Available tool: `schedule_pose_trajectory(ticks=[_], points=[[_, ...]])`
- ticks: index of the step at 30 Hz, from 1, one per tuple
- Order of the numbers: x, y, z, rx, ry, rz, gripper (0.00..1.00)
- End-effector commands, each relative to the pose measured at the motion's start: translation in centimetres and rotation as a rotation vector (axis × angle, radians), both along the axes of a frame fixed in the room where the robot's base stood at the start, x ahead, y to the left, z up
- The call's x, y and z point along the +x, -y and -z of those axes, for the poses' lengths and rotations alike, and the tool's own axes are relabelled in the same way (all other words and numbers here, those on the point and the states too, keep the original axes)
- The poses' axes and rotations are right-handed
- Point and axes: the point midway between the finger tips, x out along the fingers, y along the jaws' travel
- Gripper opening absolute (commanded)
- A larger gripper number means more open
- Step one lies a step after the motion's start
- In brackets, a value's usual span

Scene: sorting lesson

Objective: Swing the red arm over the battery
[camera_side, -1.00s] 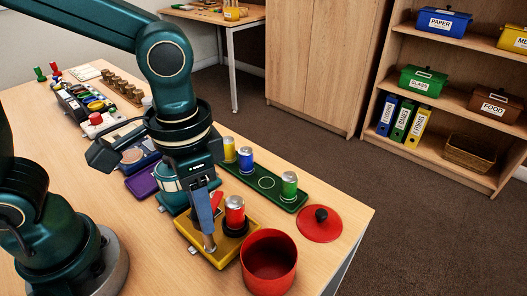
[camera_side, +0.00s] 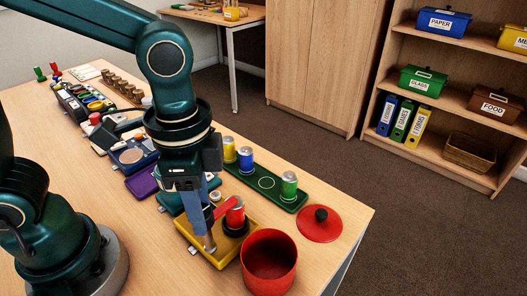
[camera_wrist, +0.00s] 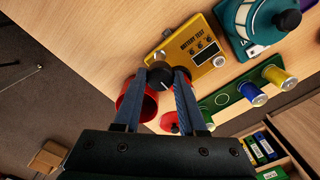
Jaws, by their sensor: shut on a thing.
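The yellow battery tester (camera_side: 226,256) stands near the front of the table; its labelled face shows in the wrist view (camera_wrist: 211,55). A red battery (camera_side: 236,216) stands upright in its black holder. The short red arm (camera_side: 222,208) slants from behind my gripper's blue fingers towards the battery; I cannot tell whether it touches it. My gripper (camera_side: 210,246) is low over the tester. In the wrist view my gripper (camera_wrist: 159,77) is shut on a black knob (camera_wrist: 160,71) with a white mark. The fingers hide part of the red arm.
A red pot (camera_side: 270,262) stands right in front of the tester, with its lid (camera_side: 320,224) beside it. A green tray (camera_side: 263,190) with yellow, blue and green cans lies behind. Several trays and devices crowd the left back.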

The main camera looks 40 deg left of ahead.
Motion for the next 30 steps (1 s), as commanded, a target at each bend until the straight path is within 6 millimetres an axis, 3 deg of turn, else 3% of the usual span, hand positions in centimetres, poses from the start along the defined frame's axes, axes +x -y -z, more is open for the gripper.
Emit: schedule_pose_trajectory(ticks=[8, 9, 11, 12, 22, 30], points=[[0.0, 0.0, -0.1, -0.001, 0.002, 0.002, 0.0], [0.0, 0.0, -0.1, -0.001, 0.002, 0.002, 0.44], [0.0, 0.0, -0.1, -0.001, 0.001, 0.002, 0.67], [0.0, 0.0, 0.0, -0.001, 0.001, 0.002, 0.71], [0.0, 0.0, -0.2, -0.001, 0.002, 0.001, 0.71], [0.1, 0.1, -3.4, -0.003, 0.006, 0.001, 0.71]])
